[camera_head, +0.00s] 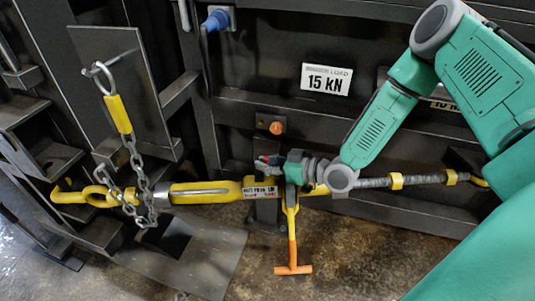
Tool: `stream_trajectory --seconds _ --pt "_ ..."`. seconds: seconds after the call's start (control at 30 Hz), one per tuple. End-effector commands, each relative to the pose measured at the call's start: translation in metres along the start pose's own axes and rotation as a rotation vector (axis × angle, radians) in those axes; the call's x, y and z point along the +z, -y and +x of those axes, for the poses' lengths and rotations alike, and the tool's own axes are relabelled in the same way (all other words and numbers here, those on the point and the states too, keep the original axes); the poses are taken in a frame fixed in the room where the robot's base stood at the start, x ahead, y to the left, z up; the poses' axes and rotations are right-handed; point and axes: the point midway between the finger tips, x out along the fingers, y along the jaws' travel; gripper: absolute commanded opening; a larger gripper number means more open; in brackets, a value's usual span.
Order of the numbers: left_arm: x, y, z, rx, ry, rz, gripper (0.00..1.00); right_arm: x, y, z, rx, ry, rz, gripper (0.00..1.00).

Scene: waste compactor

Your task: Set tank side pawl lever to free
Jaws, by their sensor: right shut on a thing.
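A yellow ratchet load binder (215,191) lies level across the front of the dark steel compactor. A yellow handle with an orange T-shaped grip (293,269) hangs down from its middle. My right gripper (274,163) comes in from the right, just above the ratchet housing. It is shut on a small part there with a red and dark end, which seems to be the pawl lever (263,158). The fingers hide most of this part, so I cannot tell its position. My left gripper is not in view.
A chain (138,175) with a yellow link hangs from a ring on a steel plate at left and loops by the binder's yellow hook (70,196). A 15 kN sign (326,79), an orange knob (277,128) and a blue plug (215,20) are on the wall. The floor in front is bare.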

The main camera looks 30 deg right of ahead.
Motion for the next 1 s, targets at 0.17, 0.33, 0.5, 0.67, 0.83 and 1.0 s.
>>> stream_trajectory --seconds 0.17,0.33,0.5,0.67,0.83,1.0 --pt "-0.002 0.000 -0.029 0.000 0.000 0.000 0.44 -0.008 0.005 0.005 0.026 0.113 -0.057 0.00" --pt "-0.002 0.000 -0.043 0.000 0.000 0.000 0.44 -0.007 0.007 0.011 0.048 0.197 -0.097 0.00" --pt "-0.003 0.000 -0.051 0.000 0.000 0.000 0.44 -0.006 0.008 0.014 0.064 0.253 -0.123 0.00" --pt "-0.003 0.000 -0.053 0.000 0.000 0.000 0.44 -0.005 0.009 0.016 0.071 0.278 -0.134 0.00" --pt "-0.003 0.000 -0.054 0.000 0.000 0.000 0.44 -0.004 0.009 0.017 0.072 0.284 -0.136 0.00" --pt "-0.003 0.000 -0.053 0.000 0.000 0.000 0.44 -0.004 0.009 0.017 0.072 0.283 -0.136 0.00"
